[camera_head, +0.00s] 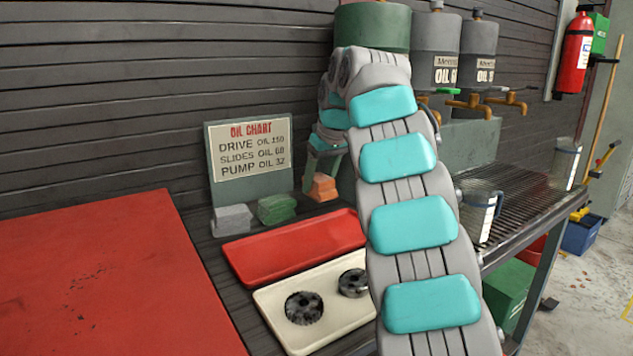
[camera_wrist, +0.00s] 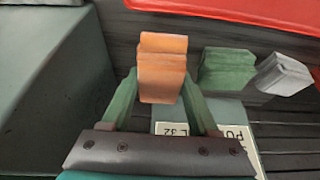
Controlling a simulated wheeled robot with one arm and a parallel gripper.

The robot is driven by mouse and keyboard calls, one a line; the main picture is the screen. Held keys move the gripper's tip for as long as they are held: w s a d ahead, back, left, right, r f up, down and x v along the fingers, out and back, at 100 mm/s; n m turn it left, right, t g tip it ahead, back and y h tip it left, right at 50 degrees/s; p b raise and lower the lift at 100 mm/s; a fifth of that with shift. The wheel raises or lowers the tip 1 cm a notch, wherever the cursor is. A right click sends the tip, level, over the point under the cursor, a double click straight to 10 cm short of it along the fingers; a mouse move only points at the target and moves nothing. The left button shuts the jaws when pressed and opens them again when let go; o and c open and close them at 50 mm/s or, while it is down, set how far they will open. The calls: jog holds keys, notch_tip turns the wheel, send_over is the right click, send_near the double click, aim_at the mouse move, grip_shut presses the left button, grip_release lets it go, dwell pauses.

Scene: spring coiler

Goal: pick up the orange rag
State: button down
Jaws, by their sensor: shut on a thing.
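The orange rag (camera_head: 322,187) is a folded block in front of the dark wall, right of the oil chart. It also shows in the wrist view (camera_wrist: 162,70), between the green fingers of my gripper (camera_wrist: 160,84). My gripper is shut on it, one finger on each side. In the head view my gripper (camera_head: 325,160) points down onto the rag, and my arm hides part of the area to its right. I cannot tell whether the rag touches the bench.
A green rag (camera_head: 277,208) and a grey rag (camera_head: 232,219) lie to the left, below the oil chart sign (camera_head: 249,150). A red tray (camera_head: 290,248) and a cream tray (camera_head: 335,325) with gears are nearer. Oil drums (camera_head: 432,45) with taps stand behind my arm.

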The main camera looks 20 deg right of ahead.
jog(key=s+b, duration=0.1)
jog(key=s, duration=0.3)
jog(key=s+r+b, duration=0.1)
jog(key=s, duration=0.8)
jog(key=shift+s+a+r+b, duration=0.15)
jog(key=shift+s+r+b, duration=0.05)
jog(key=shift+s+b, duration=0.2)
jog(key=c, duration=0.7)
grip_release()
jog(key=c, duration=0.6)
jog(key=shift+c, duration=0.2)
jog(key=shift+s, duration=0.15)
